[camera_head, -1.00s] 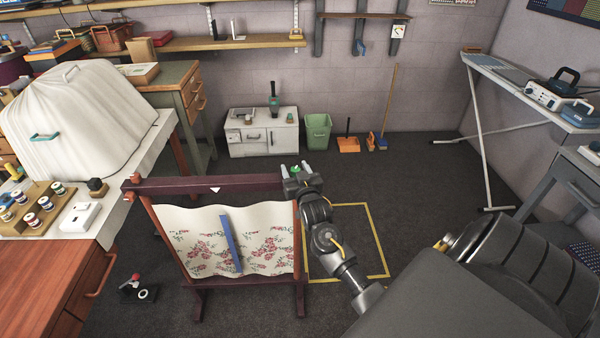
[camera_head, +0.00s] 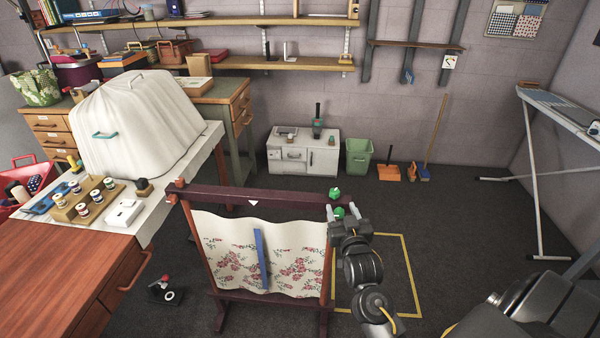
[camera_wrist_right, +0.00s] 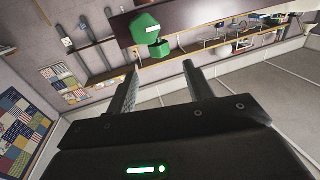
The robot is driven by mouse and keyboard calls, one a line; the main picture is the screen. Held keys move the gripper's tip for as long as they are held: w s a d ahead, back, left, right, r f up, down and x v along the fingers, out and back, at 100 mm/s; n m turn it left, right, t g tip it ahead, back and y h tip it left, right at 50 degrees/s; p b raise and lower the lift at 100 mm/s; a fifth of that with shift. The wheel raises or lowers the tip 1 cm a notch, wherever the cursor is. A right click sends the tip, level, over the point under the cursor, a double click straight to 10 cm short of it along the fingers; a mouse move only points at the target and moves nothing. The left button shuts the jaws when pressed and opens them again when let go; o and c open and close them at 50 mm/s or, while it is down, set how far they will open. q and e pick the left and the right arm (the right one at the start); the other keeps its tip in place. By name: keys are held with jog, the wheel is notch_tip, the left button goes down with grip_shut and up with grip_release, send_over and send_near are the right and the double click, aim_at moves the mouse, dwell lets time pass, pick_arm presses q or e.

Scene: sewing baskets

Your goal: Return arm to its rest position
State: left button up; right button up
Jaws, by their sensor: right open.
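My right gripper (camera_head: 343,210) is open at the right end of the dark wooden frame's top bar (camera_head: 255,196). Two green pieces show there: one (camera_head: 335,194) at the bar's end and one (camera_head: 339,213) near my fingertips. In the right wrist view, the open fingers (camera_wrist_right: 160,68) have nothing between their pads. The larger green piece (camera_wrist_right: 145,28) and the smaller one (camera_wrist_right: 159,48) lie just beyond the tips. The frame holds a floral cloth (camera_head: 225,262) with a blue strip (camera_head: 261,258) on it. My left gripper is not in view.
A table with a white-covered machine (camera_head: 140,125) and a spool tray (camera_head: 85,205) stands at the left. A yellow floor outline (camera_head: 405,260) lies right of the frame. A green bin (camera_head: 358,157) and ironing board (camera_head: 545,180) stand farther back. The floor between is clear.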

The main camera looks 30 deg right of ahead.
jog(key=s+a+f+n+g+y, duration=0.4)
jog(key=s+a+f+g+y, duration=0.2)
jog(key=s+a+f, duration=0.5)
jog(key=s+a+f+n+g+y, duration=0.1)
jog(key=s+a+f+g, duration=0.15)
jog(key=s, duration=0.55)
jog(key=s+a+f+n+g+y, duration=0.15)
jog(key=s+a+g, duration=0.25)
jog(key=s, duration=0.4)
notch_tip(320, 180, down, 26)
jog(key=s+r+g, duration=0.1)
jog(key=s+g, duration=0.1)
jog(key=s+d+f+h, duration=0.1)
jog(key=s+d+f, duration=0.1)
jog(key=s+f, duration=1.4)
jog(key=shift+s+d+n+g, duration=0.25)
jog(key=shift+n+g, duration=0.1)
jog(key=shift+g, duration=0.1)
